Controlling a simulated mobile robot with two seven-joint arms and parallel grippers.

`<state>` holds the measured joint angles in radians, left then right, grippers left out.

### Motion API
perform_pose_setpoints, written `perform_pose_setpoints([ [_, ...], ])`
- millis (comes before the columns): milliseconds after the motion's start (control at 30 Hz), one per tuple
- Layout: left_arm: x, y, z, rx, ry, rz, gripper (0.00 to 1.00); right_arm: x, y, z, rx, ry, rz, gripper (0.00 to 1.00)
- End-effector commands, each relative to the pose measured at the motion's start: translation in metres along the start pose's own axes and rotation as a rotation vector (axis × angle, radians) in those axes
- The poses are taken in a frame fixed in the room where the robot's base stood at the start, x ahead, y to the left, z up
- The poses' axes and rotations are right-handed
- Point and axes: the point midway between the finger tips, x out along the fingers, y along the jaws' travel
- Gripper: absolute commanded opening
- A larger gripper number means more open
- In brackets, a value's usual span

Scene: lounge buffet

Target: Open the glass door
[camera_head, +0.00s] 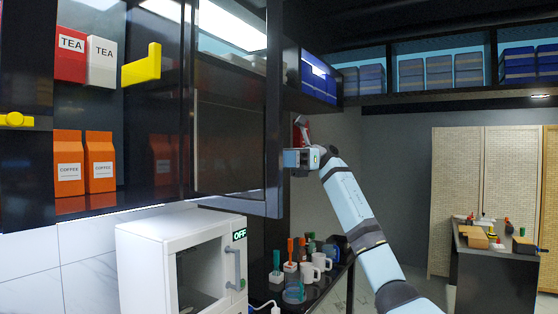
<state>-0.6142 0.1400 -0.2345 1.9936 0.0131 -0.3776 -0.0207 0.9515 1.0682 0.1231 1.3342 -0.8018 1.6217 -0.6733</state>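A glass door (273,120) with a dark frame stands swung out from the wall cabinet, near the middle of the camera_head view. A yellow handle (143,68) shows to its left, in front of the cabinet opening; I cannot tell which panel it is fixed to. My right gripper (297,158) is at the right side of the door's outer frame edge, very close to it or touching. Its fingertips are small and partly hidden, so I cannot tell whether it is open. My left gripper is not in view.
Tea boxes (72,56) and coffee bags (68,162) stand on the cabinet shelves. Another yellow handle (16,119) is at the far left. A white microwave (150,260) and mugs (321,263) stand below. A dark counter (495,275) stands at the right.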

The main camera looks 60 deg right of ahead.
Motion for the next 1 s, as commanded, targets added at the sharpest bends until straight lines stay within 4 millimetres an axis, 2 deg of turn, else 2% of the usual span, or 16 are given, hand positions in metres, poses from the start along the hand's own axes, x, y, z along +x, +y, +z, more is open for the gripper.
perform_pose_setpoints([
  [200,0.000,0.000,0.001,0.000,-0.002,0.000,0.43,-0.002,0.000,0.000,0.000,0.000,0.000,0.39],
  [333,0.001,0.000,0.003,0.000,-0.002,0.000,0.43,-0.014,0.000,-0.001,0.001,0.000,-0.002,0.39],
  [700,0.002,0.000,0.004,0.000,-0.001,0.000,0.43,-0.096,0.000,0.002,0.000,-0.002,-0.003,0.39],
  [833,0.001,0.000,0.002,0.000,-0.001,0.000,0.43,-0.118,0.000,0.002,0.000,-0.003,-0.002,0.39],
  [1000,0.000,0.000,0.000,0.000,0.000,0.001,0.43,-0.135,0.000,0.001,0.001,0.000,-0.001,0.39],
])
